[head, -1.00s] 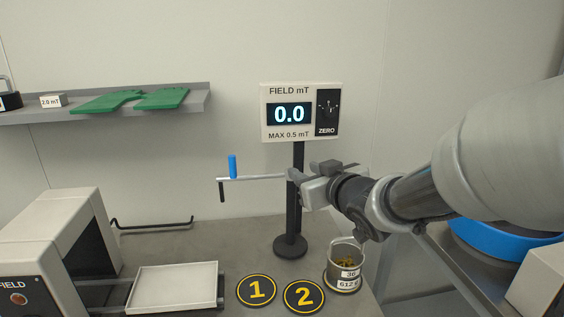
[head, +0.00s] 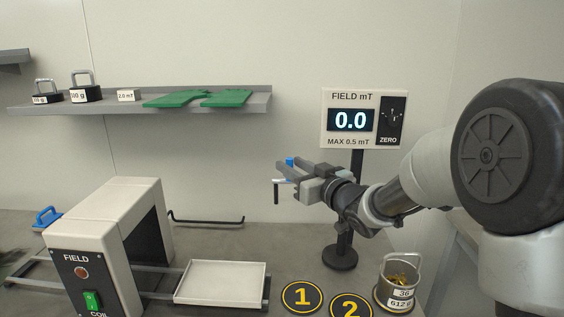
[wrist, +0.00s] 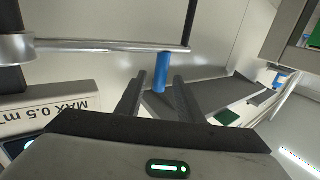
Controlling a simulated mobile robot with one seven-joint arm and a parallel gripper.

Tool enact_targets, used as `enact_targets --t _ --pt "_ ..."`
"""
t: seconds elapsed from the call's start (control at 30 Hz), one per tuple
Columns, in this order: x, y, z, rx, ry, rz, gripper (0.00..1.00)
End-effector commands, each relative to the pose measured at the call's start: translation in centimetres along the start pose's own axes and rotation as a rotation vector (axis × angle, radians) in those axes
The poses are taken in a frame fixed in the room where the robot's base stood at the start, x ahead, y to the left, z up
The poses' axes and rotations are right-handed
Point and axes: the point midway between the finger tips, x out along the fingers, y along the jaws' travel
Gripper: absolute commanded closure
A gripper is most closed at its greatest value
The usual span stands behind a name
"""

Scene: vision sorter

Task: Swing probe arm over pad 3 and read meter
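The field meter (head: 350,121) on its black post reads 0.0, with "MAX 0.5 mT" below. The probe arm is a thin metal rod, clear in the wrist view (wrist: 110,45), with a blue upright handle (head: 290,161) and a dark probe tip (head: 276,194) hanging down. My gripper (head: 287,173) is open at the handle and covers most of the rod in the head view. In the wrist view the blue handle (wrist: 161,72) shows between the two fingers, with gaps visible. Pad 1 (head: 302,296) and pad 2 (head: 350,308) lie on the bench; pad 3 is not in view.
A coil frame (head: 110,215) with a green switch stands at left, a white tray (head: 220,262) beside it. A metal cup (head: 395,270) stands right of pad 2. A shelf (head: 190,108) with weights and green pieces runs behind. A black hooked rod (head: 210,221) lies at the back.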

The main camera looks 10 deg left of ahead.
Motion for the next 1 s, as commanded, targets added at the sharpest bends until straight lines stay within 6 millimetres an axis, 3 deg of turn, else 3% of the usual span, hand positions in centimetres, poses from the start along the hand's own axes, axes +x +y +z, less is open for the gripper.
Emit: enact_targets --t 0.1,0.3,0.7,0.9,1.0 --pt "2.5 -0.1 0.1 0.000 0.001 -0.002 0.66" --pt "5.0 0.0 0.1 0.001 0.000 0.000 0.66" --pt "5.8 0.0 0.0 0.000 0.000 0.001 0.66" --pt "5.7 0.0 0.0 0.000 0.000 0.001 0.98" --pt "5.7 0.0 0.0 0.000 0.000 0.001 1.00"
